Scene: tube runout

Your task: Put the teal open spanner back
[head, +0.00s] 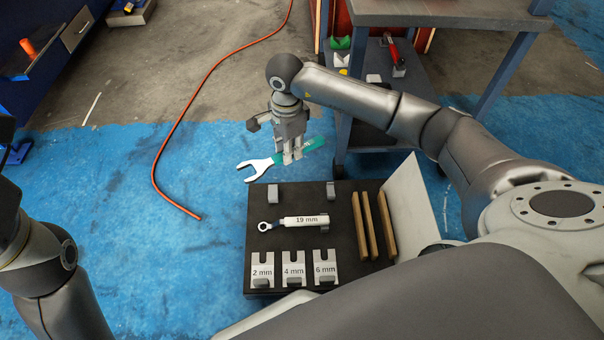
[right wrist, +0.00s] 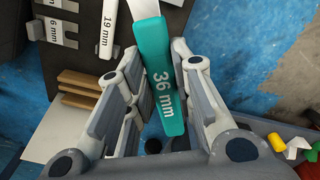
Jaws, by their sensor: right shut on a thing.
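The teal open spanner (head: 314,144) has a white open jaw and a teal handle. In the right wrist view, the spanner (right wrist: 163,75) reads "36 mm" on its handle. My right gripper (head: 292,158) is shut on the handle, holding it beyond the far edge of the dark tool board (head: 300,207), with the jaw pointing left. The gripper (right wrist: 158,55) also shows in the wrist view, a finger on each side of the handle. Two grey holders (head: 272,193) and (head: 331,191) at the board's far side are empty. My left gripper is out of view.
A ring spanner (head: 300,221) marked 19 mm lies on the board, behind slotted plates (head: 293,268) marked 2, 4 and 6 mm. Wooden strips (head: 374,226) and a white panel (head: 413,205) stand at the right. A grey workbench (head: 440,12) is behind. An orange hose (head: 170,140) crosses the floor.

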